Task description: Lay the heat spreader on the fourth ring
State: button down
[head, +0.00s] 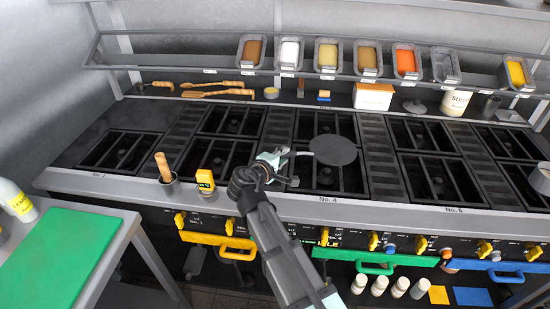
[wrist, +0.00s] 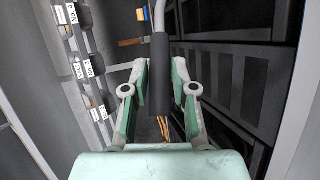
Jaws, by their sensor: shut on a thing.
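The heat spreader (head: 333,150) is a dark round disc with a thin bent metal rod leading to its handle. My gripper (head: 279,163) is shut on the handle, left of the disc. In the wrist view the black handle grip (wrist: 160,75) lies between the pale green finger pads, with the metal rod running out of the top; the disc is out of that view. The disc appears over the grates of the middle column, above the front ring (head: 325,180) by the label "No. 4" (head: 328,199). I cannot tell whether it touches the grate.
A yellow timer (head: 205,182) and a pot with a wooden-handled tool (head: 165,170) stand on the front ledge, left of my gripper. A rail of several spice trays (head: 328,56) runs behind the hob. A green board (head: 62,262) lies at the left.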

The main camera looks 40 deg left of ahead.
jog(key=shift+w+d, duration=0.1)
jog(key=shift+d, duration=0.05)
jog(key=shift+f+b, duration=0.1)
jog(key=shift+b, duration=0.35)
jog(key=shift+f+b, duration=2.6)
jog(key=shift+f, duration=0.65)
jog(key=shift+f+b, duration=0.65)
jog(key=shift+f, duration=0.05)
jog(key=c, duration=0.8)
grip_release()
jog(key=shift+c, duration=0.2)
jog(key=shift+f, duration=0.1)
